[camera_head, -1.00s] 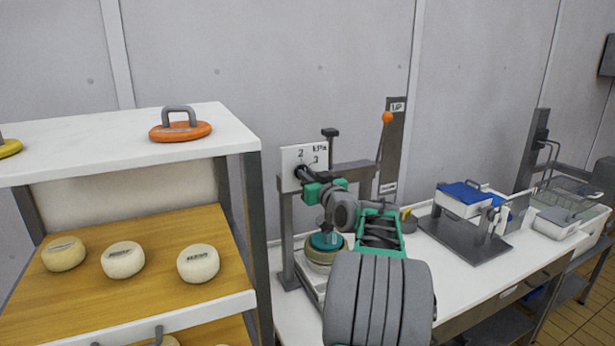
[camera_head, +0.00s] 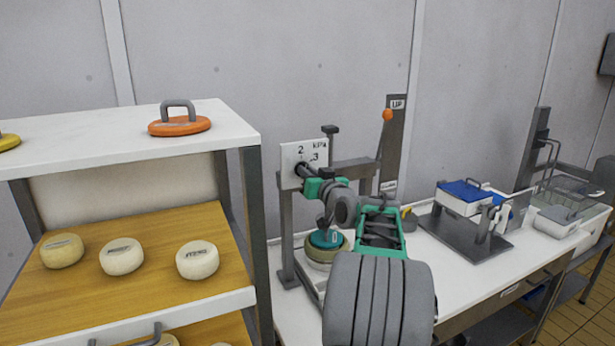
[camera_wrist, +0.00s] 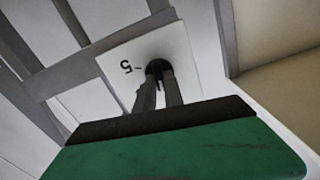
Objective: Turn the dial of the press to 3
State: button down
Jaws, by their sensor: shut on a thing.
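The press (camera_head: 352,170) stands on the white table, with a white dial plate (camera_head: 318,152) at its upper left. The plate shows the marks 2, 3 and kPa in the head view. In the wrist view the plate (camera_wrist: 120,65) shows a mark like 5 and the dark dial knob (camera_wrist: 157,68). My gripper (camera_head: 303,170) is at the plate, and in the wrist view its fingers (camera_wrist: 160,82) are closed on the knob. The gripper hides most of the knob, so its pointer setting cannot be read. A teal disc (camera_head: 326,238) sits on a round cheese mould (camera_head: 322,254) below my arm.
A shelf (camera_head: 150,120) with several cheeses (camera_head: 197,260) and an orange handled lid (camera_head: 179,125) stands close on the left. A lever with an orange knob (camera_head: 387,115) rises beside an UP sign. A blue-topped device (camera_head: 463,192) stands to the right.

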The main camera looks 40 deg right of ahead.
jog(key=m+b, duration=0.2)
jog(key=m, duration=0.8)
jog(key=shift+d+f, duration=0.1)
jog(key=shift+d, duration=0.05)
dwell(0.3)
jog(key=c, duration=1.4)
grip_release()
jog(key=shift+c, duration=0.2)
jog(key=shift+s+b, duration=0.15)
jog(key=shift+b, duration=0.2)
jog(key=b+v, duration=0.2)
jog(key=v, duration=0.5)
jog(key=shift+s, duration=0.3)
